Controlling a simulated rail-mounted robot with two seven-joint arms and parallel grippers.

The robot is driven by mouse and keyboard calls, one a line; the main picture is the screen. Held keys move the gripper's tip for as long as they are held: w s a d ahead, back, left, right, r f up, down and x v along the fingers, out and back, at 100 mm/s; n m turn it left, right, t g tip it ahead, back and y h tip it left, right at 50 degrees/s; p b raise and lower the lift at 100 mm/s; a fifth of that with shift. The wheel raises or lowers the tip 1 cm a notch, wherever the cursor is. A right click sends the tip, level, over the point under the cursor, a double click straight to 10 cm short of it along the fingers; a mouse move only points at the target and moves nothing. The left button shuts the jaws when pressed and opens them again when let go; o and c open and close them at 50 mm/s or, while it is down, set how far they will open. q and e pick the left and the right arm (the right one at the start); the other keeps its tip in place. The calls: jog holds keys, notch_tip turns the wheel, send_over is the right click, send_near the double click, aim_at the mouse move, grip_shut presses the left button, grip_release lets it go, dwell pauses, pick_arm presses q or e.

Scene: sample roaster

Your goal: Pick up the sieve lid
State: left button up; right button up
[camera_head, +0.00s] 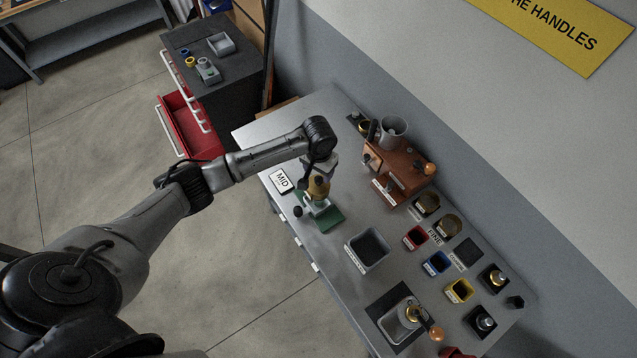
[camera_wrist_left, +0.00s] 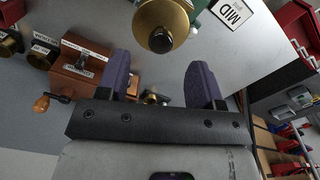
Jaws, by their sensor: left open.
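The brass lid with a black knob (camera_wrist_left: 165,20) is at the top middle of the left wrist view, knob facing the camera. In the head view the brass piece (camera_head: 318,188) sits on a small stand with a green base (camera_head: 328,219), and its top is partly hidden by my arm. My left gripper (camera_wrist_left: 161,65) is open and empty, its two dark fingers apart and the knob ahead of the gap between them. In the head view the gripper (camera_head: 318,170) is close to the brass piece; whether they touch I cannot tell. My right gripper is not in view.
A brown machine with a hopper (camera_head: 398,172) stands behind the stand. A grey bin (camera_head: 367,250), red, blue and yellow cups (camera_head: 437,263) and brass-topped jars (camera_head: 448,225) are to the right. A MID card (camera_head: 282,180) lies left of the stand. A red drawer (camera_head: 187,127) stands open at left.

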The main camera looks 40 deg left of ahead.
aim_at(318, 179)
pick_arm(q)
jog(key=shift+f+p, duration=0.35)
jog(key=shift+f, duration=2.7)
jog(key=shift+c, duration=0.3)
jog(key=c, duration=0.9)
jog(key=shift+c, duration=0.3)
jog(key=shift+r, duration=0.15)
